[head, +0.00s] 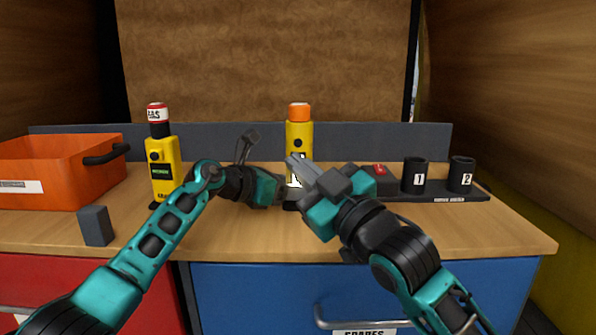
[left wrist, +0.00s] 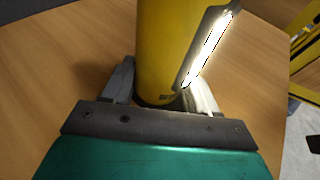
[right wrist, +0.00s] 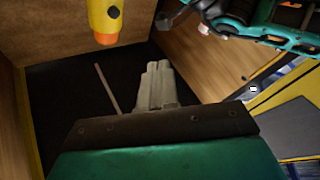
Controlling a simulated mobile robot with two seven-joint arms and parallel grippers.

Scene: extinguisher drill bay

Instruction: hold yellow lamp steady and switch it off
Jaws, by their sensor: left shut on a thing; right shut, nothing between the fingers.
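The yellow lamp (head: 299,134) stands upright on the bench, with an orange top and a dark round button on its upper body. In the left wrist view its yellow body (left wrist: 160,50) carries a brightly lit strip, so the light is on. My left gripper (left wrist: 160,92) is shut on its lower body, one finger on each side. My right gripper (head: 293,162) is shut and empty, in front of the lamp in the head view and hiding part of it. In the right wrist view the closed fingers (right wrist: 157,85) are apart from the lamp (right wrist: 104,20).
A yellow gas detector (head: 163,165) with a red-and-white top stands left, near an orange bin (head: 60,165) and a grey block (head: 96,226). Right of the lamp are a box with a red button (head: 380,172) and a dark rack with cups 1 (head: 415,176) and 2 (head: 461,175).

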